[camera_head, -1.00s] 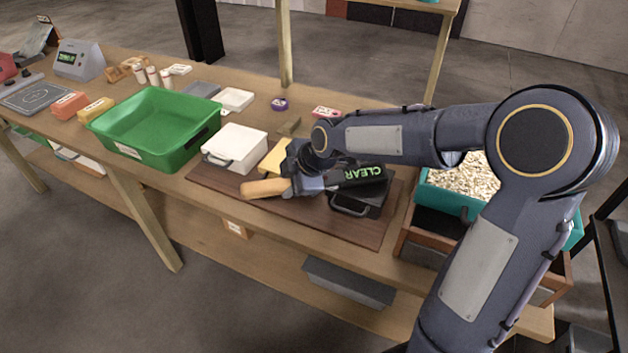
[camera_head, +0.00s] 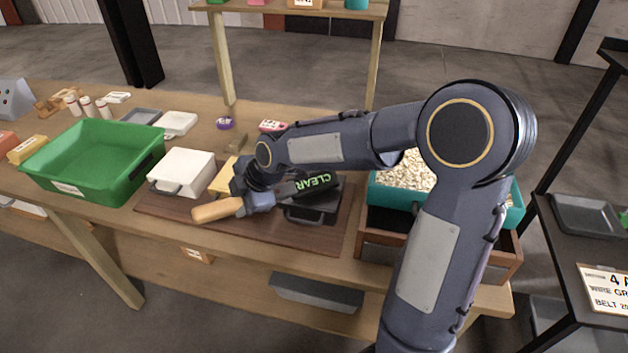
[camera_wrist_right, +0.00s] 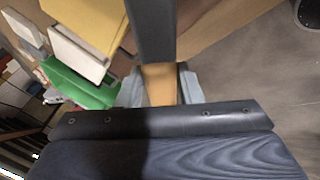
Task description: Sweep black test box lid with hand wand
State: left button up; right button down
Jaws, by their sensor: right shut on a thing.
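My right gripper (camera_head: 259,199) is shut on the wand. The wand lies roughly level, its handle toward the left and its head over the black test box (camera_head: 312,210). The head hides part of the box lid, and I cannot tell whether they touch. The black box sits on the right part of a brown mat (camera_head: 190,216). The right wrist view shows the wand's tan handle (camera_wrist_right: 159,84) between the fingers. My left gripper is out of view.
A white box (camera_head: 181,172) and a yellow block (camera_head: 223,176) stand left of the wand, with a green bin (camera_head: 85,190) beyond. A teal bin of pale pellets (camera_head: 407,169) is at right. A dark shelf rack (camera_head: 570,240) stands further right.

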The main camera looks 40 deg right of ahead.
jog(key=shift+r, duration=0.1)
jog(key=shift+r+p, duration=2)
jog(key=shift+r, duration=1.05)
jog(key=shift+d, duration=0.1)
